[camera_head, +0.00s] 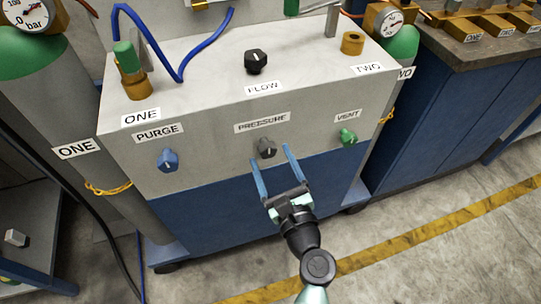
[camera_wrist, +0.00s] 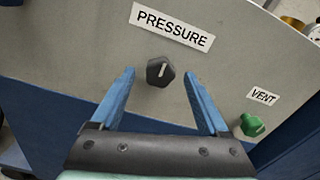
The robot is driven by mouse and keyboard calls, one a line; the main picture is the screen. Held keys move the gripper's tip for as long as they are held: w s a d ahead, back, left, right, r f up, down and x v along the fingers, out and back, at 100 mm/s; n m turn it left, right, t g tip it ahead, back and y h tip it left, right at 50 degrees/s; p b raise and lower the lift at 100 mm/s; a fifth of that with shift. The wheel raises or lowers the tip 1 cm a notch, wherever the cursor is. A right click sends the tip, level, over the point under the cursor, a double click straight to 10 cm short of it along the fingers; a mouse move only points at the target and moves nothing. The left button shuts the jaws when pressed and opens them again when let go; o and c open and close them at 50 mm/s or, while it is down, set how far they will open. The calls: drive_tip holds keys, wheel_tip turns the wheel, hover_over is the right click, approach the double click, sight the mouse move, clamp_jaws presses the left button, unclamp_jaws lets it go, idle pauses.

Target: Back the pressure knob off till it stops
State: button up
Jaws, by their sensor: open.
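The pressure knob (camera_head: 266,148) is dark grey with a white pointer line, on the cabinet's front face under the PRESSURE label (camera_head: 262,122). In the wrist view the knob (camera_wrist: 160,71) is near the top middle, its pointer close to upright. My gripper (camera_head: 272,170) is open, with two blue fingers pointing at the panel. In the wrist view my gripper (camera_wrist: 158,88) has its fingers spread to the left and right of the knob, with clear gaps on both sides. I cannot tell how far the fingertips are from the panel.
A blue PURGE knob (camera_head: 168,160) is at left and a green VENT knob (camera_head: 347,136) at right. A black FLOW knob (camera_head: 256,61) stands on the cabinet top. Gas cylinders stand on both sides. The floor in front is clear.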

drive_tip(key=shift+x, duration=0.8)
clamp_jaws()
